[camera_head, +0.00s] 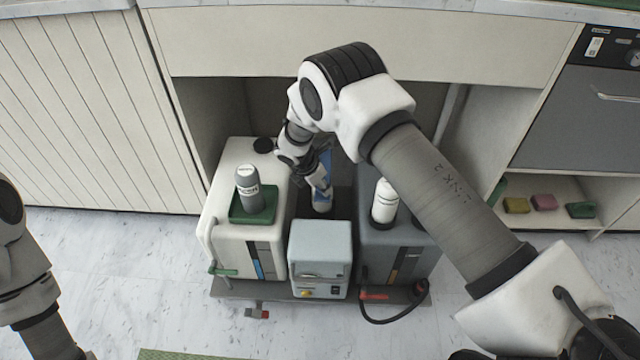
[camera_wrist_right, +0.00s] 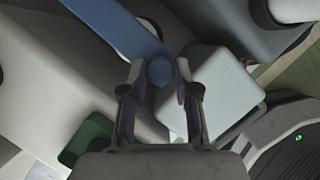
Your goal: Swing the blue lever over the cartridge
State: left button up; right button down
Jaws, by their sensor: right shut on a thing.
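The blue lever (camera_head: 327,164) stands between the two tanks at the back of the cart, partly hidden by my right arm. In the right wrist view the lever (camera_wrist_right: 118,27) is a flat blue bar with a round knob at its end. My right gripper (camera_wrist_right: 160,88) has its fingers on both sides of that knob and is shut on it. In the head view the right gripper (camera_head: 322,190) reaches down between the tanks. I cannot clearly make out the cartridge. Only part of my left arm shows at the left edge; its gripper is out of view.
A white tank (camera_head: 222,240) with a grey bottle (camera_head: 248,185) in a green tray stands left. A dark grey tank (camera_head: 400,250) with a white bottle (camera_head: 384,203) stands right. A light box (camera_head: 320,245) sits between them in front. Cabinet walls surround the back.

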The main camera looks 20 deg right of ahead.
jog(key=shift+f, duration=0.1)
jog(key=c, duration=0.9)
grip_release()
jog(key=shift+w+a, duration=0.1)
jog(key=shift+o, duration=0.2)
jog(key=v, duration=1.2)
